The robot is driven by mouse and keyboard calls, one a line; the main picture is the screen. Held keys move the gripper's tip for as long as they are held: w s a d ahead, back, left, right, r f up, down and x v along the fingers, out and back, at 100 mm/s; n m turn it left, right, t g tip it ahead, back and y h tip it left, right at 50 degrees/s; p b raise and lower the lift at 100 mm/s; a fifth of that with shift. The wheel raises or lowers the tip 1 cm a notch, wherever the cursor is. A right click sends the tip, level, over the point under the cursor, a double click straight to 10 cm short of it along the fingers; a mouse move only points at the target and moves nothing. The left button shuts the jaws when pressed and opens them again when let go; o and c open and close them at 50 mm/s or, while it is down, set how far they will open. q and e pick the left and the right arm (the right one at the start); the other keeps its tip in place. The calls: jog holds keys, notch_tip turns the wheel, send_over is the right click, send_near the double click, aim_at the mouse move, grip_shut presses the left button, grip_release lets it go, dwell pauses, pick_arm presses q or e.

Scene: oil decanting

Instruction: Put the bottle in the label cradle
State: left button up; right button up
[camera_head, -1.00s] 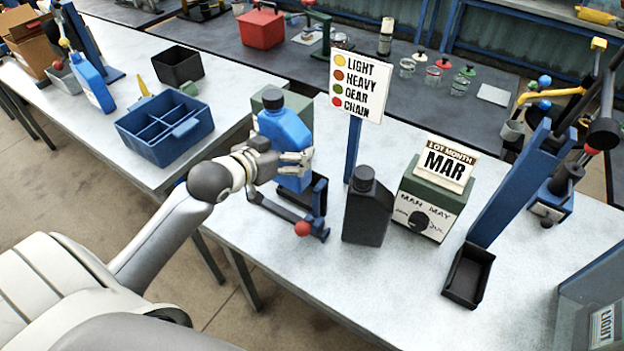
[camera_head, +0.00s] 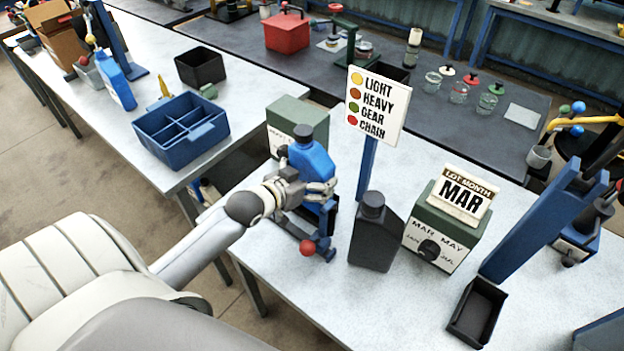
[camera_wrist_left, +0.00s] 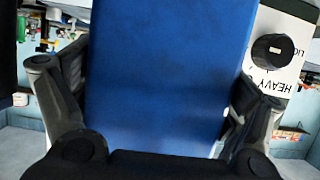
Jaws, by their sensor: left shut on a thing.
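The blue bottle (camera_head: 312,165) with a black cap stands roughly upright in my left gripper (camera_head: 305,192). The gripper is shut on its sides. In the left wrist view the blue bottle (camera_wrist_left: 170,70) fills the space between the two fingers of my left gripper (camera_wrist_left: 160,125). The label cradle, a dark stand with a lever and red ball (camera_head: 307,248), is at the near edge of the table. The bottle's lower part is at the cradle, but gripper and bottle hide whether it rests on it. My right gripper is not in view.
A dark grey bottle (camera_head: 375,235) and a sign on a blue post (camera_head: 366,165) stand close to the right. A green dial box (camera_head: 290,118) is behind the blue bottle. A lot month box (camera_head: 445,225) and black tray (camera_head: 477,312) are farther right.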

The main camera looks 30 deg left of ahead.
pick_arm(q)
jog(key=shift+f, duration=0.65)
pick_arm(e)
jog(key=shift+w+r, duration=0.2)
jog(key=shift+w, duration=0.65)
pick_arm(q)
jog(key=shift+f, duration=0.1)
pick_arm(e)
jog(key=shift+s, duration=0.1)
pick_arm(q)
jog(key=o, duration=1.4)
jog(key=shift+s+f, duration=0.1)
jog(key=shift+f, duration=0.15)
jog(key=shift+o, duration=0.6)
jog(key=shift+r, duration=0.1)
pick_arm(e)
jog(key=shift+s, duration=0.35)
pick_arm(q)
jog(key=b+v, duration=0.1)
jog(key=v, duration=1.1)
jog(key=shift+b, duration=0.35)
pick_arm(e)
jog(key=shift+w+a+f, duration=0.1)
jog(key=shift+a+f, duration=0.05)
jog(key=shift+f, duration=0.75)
